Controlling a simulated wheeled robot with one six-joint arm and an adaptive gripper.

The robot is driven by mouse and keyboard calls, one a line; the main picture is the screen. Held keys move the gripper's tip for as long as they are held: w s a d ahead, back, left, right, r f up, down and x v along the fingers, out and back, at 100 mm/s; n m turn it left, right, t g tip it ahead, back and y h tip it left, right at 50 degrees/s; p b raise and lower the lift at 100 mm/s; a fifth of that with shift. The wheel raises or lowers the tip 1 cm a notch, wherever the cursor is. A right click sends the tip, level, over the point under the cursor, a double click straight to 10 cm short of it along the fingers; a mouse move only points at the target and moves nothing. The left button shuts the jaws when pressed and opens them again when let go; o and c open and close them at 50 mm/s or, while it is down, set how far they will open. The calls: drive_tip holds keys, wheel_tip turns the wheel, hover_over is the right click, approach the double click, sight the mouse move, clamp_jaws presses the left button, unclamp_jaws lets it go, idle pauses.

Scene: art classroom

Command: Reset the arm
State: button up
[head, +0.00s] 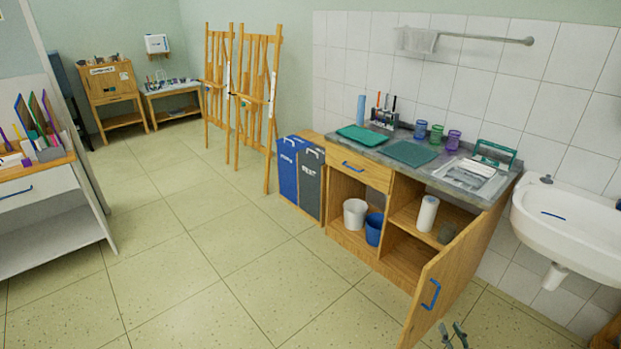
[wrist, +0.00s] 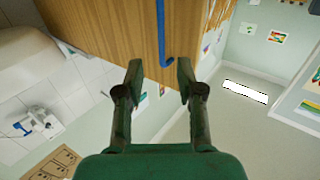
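My gripper (head: 455,333) shows only partly at the bottom edge of the head view, close to the open cabinet door. In the wrist view my gripper (wrist: 158,76) is open, its two dark fingers apart with nothing between the tips. The wooden door (head: 442,283) of the counter cabinet stands swung open, with a blue handle (head: 431,294) on its face. In the wrist view the blue handle (wrist: 163,35) lies beyond the fingertips, apart from them as far as I can tell. The rest of my arm is hidden.
The counter (head: 437,172) holds green mats, cups and a tray. A white bucket (head: 355,214), a blue bucket (head: 374,229) and a paper roll (head: 427,213) stand inside the cabinet. A sink (head: 575,230) is at right. The floor (head: 215,250) at left is clear.

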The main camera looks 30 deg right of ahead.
drive_tip(key=s+a+r+n+y, duration=0.1)
drive_tip(key=s+a+r, duration=0.15)
drive_tip(key=a, duration=1.25)
drive_tip(key=s+a+r, duration=0.2)
drive_tip(key=s+a, duration=0.2)
drive_tip(key=a, duration=1.1)
drive_tip(key=s+a+r+n+y, duration=0.2)
drive_tip(key=s+a+r+y, duration=0.1)
drive_tip(key=s+a+r, duration=0.5)
drive_tip(key=s+a+r+n+g+y, duration=0.1)
drive_tip(key=s+a+r+y, duration=0.2)
drive_tip(key=s+a+r, duration=0.5)
drive_tip(key=s+r, duration=0.3)
drive_tip(key=r, duration=0.1)
drive_tip(key=shift+s+r+n+g, duration=0.3)
drive_tip(key=shift+s+r+n, duration=0.05)
drive_tip(key=shift+n, duration=0.05)
